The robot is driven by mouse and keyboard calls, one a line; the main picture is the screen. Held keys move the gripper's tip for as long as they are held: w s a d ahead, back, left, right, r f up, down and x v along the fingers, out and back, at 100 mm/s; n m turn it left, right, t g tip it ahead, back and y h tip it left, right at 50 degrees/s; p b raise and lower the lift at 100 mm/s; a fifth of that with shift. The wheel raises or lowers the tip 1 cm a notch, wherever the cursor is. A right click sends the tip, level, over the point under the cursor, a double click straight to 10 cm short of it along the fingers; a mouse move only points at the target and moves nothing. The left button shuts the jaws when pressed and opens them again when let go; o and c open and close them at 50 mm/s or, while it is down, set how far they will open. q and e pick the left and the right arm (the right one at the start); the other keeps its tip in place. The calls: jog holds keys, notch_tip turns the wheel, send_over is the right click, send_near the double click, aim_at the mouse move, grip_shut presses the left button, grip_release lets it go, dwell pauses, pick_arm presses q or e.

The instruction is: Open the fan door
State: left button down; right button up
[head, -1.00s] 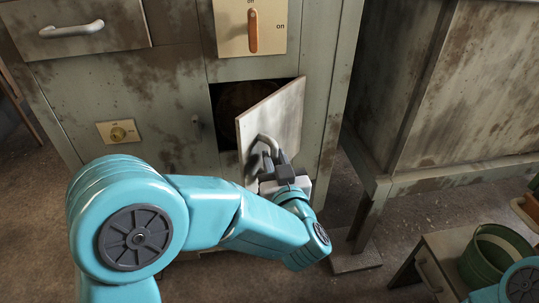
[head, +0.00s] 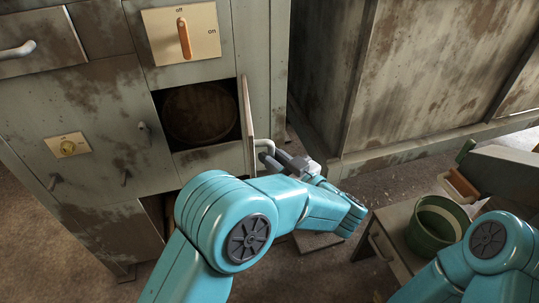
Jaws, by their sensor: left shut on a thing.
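The fan door (head: 246,113) stands swung well out, seen nearly edge-on, hinged at the right of a square opening in the grey cabinet. Inside the dark opening a round brownish fan or disc (head: 198,113) shows. My left gripper (head: 274,157) is shut on the door's curved handle (head: 262,144), on the door's right-facing side.
An orange switch (head: 184,40) on a cream plate sits above the opening. A knob plate (head: 68,146) is at left. A larger rusty cabinet (head: 425,75) stands right. A green bucket (head: 437,222) sits on a low table at lower right.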

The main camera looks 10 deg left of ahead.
pick_arm(q)
jog(key=shift+w+a+r+g, duration=0.15)
jog(key=shift+w+r+g, duration=0.15)
jog(key=c, duration=1.1)
grip_release()
jog(key=shift+w+a+f, duration=0.2)
jog(key=shift+f, duration=0.1)
jog(key=shift+s+d+r, duration=0.1)
jog(key=shift+s+d, duration=0.15)
jog(key=shift+d, duration=0.05)
jog(key=shift+w+a+r, duration=0.1)
jog(key=shift+w+r, duration=0.05)
jog(key=shift+r, duration=0.15)
notch_tip(320, 180, up, 20)
jog(key=p, duration=0.5)
jog(key=shift+f, duration=0.25)
